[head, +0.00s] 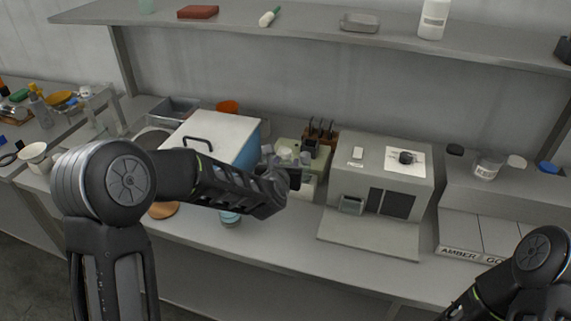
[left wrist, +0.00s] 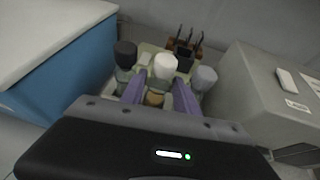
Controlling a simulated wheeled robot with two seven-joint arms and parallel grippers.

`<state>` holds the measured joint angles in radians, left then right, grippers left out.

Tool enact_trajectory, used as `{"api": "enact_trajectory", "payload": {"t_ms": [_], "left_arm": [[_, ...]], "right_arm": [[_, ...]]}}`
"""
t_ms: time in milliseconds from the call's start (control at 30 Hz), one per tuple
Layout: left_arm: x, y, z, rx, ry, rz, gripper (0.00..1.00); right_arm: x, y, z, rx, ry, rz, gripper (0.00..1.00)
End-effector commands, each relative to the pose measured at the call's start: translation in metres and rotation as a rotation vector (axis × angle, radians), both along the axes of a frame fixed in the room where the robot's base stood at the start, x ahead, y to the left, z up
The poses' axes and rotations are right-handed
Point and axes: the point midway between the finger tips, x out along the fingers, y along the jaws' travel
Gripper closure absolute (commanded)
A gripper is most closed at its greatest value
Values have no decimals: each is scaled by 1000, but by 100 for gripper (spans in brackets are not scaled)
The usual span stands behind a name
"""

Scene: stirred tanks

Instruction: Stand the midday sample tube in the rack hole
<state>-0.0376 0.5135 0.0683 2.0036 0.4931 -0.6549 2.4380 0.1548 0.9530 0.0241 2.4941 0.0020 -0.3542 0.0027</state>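My left gripper (head: 298,170) is over the bench, beside a pale green stand or machine (head: 313,160). In the left wrist view its two purple fingers (left wrist: 160,92) are apart, one on each side of a white-capped vessel (left wrist: 165,66) with a brownish lower part. I see no clear contact with it. A black-capped vessel (left wrist: 125,55) stands to the left and a grey-capped one (left wrist: 204,78) to the right. I cannot tell which is the midday sample tube. No rack hole shows clearly. My right arm enters at the lower right of the head view; its gripper is out of frame.
A blue box with a white lid (head: 215,128) stands close on the left. A grey instrument (head: 350,180) stands close on the right. A brown block with black tools (head: 322,133) is behind. A small blue-topped jar (head: 231,218) sits near the bench front. A shelf (head: 300,30) runs above.

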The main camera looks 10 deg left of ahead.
Motion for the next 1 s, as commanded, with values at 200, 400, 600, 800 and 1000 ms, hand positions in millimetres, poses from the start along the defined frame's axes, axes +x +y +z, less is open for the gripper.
{"api": "enact_trajectory", "payload": {"t_ms": [200,400,600,800,1000], "left_arm": [[0,0,4,0,0,0,63],[-20,-1,11,-1,-3,-1,63],[-59,-4,26,0,-3,-1,63],[-94,-7,42,1,-3,-1,63],[-110,-7,48,1,-1,0,63]], "right_arm": [[0,0,5,-1,1,-1,64],[0,0,-3,0,0,0,64],[1,0,-11,3,-3,1,64],[2,1,-15,3,-5,1,64],[2,1,-15,4,-7,2,64]]}}
